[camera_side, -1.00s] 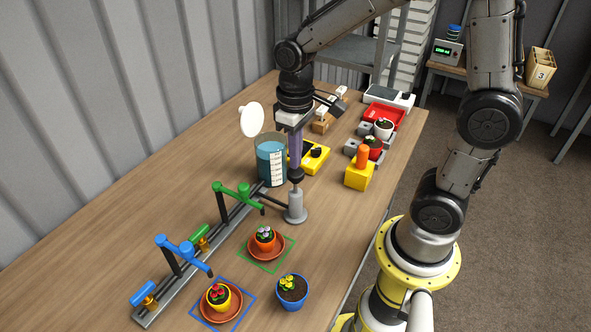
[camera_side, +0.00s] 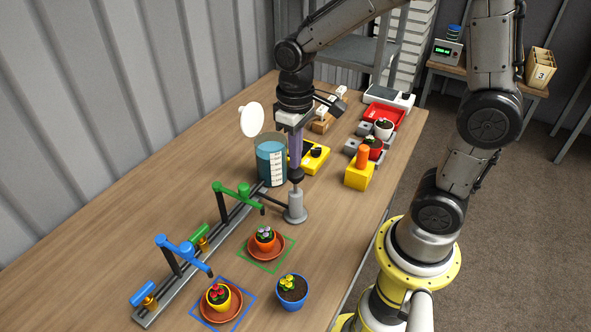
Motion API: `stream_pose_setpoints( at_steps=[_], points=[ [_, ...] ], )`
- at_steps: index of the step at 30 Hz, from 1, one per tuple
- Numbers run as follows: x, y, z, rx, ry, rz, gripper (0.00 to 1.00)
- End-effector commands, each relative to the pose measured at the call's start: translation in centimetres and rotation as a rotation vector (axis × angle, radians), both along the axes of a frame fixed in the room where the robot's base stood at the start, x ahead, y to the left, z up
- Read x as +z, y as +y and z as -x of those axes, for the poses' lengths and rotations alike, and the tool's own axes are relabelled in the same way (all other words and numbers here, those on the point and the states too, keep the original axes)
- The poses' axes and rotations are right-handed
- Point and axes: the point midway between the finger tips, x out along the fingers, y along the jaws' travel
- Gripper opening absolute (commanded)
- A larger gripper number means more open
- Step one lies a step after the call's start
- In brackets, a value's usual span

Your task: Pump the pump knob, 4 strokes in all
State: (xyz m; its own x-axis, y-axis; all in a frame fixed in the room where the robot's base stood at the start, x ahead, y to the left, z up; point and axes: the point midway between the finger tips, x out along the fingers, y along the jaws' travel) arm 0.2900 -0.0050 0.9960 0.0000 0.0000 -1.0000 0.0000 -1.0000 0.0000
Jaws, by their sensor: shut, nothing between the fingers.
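The pump (camera_side: 295,206) is a grey cylinder on a round base, standing on the table just right of the water tank. Its dark knob (camera_side: 296,177) shows at the top, directly under my gripper (camera_side: 296,168). My gripper points straight down with its fingers shut and nothing between them. The fingertips appear to be at the knob; I cannot tell whether they press on it. The tank (camera_side: 271,162) is clear, holds blue water and has a white scale on its side.
A rail with a green tap (camera_side: 237,190) and a blue tap (camera_side: 180,247) runs left of the pump. Potted flowers on saucers (camera_side: 279,252) stand in front, beside a blue pot (camera_side: 292,292). A yellow block (camera_side: 359,179) and a red tray (camera_side: 384,115) are at the back right.

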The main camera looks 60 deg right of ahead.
Motion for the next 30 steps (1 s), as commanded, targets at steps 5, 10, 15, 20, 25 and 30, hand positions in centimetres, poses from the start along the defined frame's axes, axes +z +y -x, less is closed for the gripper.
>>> stream_pose_setpoints(
  at_steps=[5,10,15,20,25,30],
  points=[
    [0.0,0.0,0.0,0.0,0.0,0.0,0.0],
    [-0.3,0.0,0.0,0.0,0.002,0.0,0.0],
    [-1.0,0.0,0.0,0.0,0.001,0.0,0.0],
    [-1.6,0.0,0.0,0.0,0.002,0.0,0.0],
    [-2.1,0.0,0.0,0.0,0.001,0.0,0.0],
    [-2.8,0.0,0.0,0.0,0.001,0.0,0.0]
  ],
)
